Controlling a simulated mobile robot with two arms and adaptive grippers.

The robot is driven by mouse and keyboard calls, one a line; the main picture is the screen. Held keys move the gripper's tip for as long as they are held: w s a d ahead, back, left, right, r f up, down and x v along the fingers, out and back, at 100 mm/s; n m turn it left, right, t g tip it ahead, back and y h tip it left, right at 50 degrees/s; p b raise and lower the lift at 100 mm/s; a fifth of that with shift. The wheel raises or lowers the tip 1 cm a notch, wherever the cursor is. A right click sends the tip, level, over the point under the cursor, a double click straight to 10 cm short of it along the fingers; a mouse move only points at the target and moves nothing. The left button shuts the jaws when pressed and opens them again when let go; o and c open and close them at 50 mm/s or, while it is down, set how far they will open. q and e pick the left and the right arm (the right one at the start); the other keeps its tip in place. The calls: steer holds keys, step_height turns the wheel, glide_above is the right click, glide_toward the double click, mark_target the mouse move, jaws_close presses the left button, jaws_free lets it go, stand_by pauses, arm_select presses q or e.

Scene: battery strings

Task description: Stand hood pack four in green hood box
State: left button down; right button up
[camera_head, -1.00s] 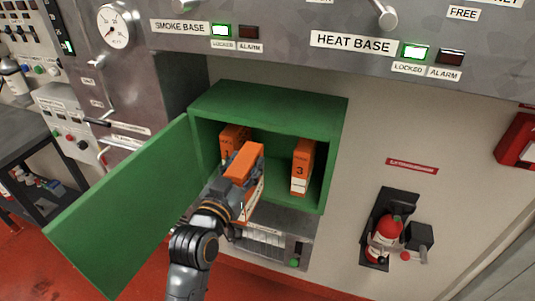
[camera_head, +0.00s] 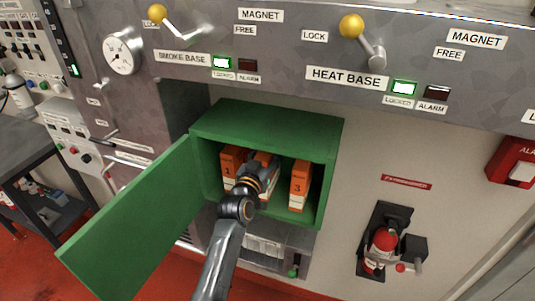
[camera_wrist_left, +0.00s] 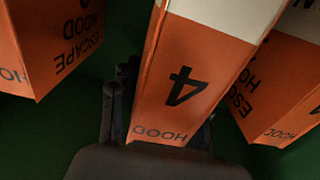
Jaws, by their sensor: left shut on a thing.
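The green hood box (camera_head: 270,119) stands open below the panel. Hood pack four (camera_head: 266,157) is inside it, mostly hidden behind my left gripper (camera_head: 261,172) in the head view. In the left wrist view the orange and white pack (camera_wrist_left: 190,75) shows its "4" and "HOOD" upside down. My left gripper (camera_wrist_left: 162,122) is shut on this pack, a finger on each side. I cannot tell if its base touches the box floor. Pack three (camera_head: 300,184) stands to its right and another orange pack (camera_head: 232,162) to its left. My right gripper is not in view.
The green door (camera_head: 130,225) hangs open to the left. Pack three and the left pack flank pack four closely. A metal panel with yellow-knobbed levers (camera_head: 352,27) is above. A red extinguisher (camera_head: 382,248) hangs at the right.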

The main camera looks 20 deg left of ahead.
arm_select(q)
steer(key=shift+f, duration=0.5)
steer(key=c, duration=1.1)
jaws_free()
steer(key=shift+f, duration=0.25)
steer(key=o, duration=0.4)
steer(key=shift+s, duration=0.1)
steer(key=shift+o, duration=0.2)
steer(key=shift+r, duration=0.1)
